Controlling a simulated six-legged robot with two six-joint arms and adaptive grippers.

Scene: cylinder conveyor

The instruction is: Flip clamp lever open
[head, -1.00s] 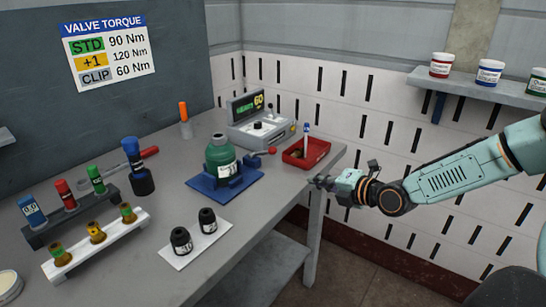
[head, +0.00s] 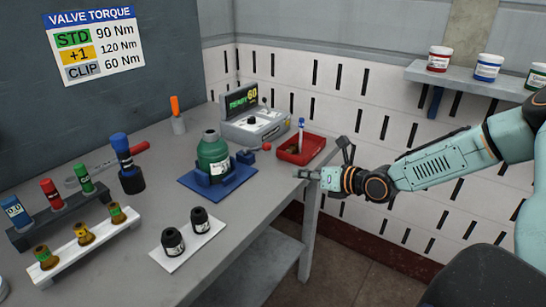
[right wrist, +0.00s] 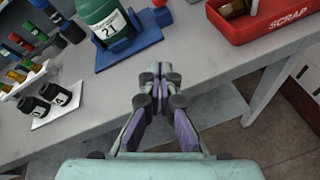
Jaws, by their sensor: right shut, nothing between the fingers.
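A green cylinder (head: 212,155) with a white label stands upright in a blue clamp base (head: 219,186) on the bench. The clamp's lever ends in a red knob (head: 266,147), at the right of the base beside a dark blue block (head: 246,157). In the right wrist view the knob (right wrist: 161,16) shows at the top edge, partly cut off. My right gripper (head: 303,174) is at the bench's right edge, apart from the clamp and to its right. Its fingers (right wrist: 158,75) are shut and empty. My left gripper is not in view.
A red scrap tray (head: 301,151) holding a few things sits at the bench's right corner. A grey console (head: 254,125) stands behind the clamp. Racks with coloured cylinders (head: 60,222) and a white plate with two black parts (head: 188,240) are to the left. Bare bench (head: 245,205) lies in front of the clamp.

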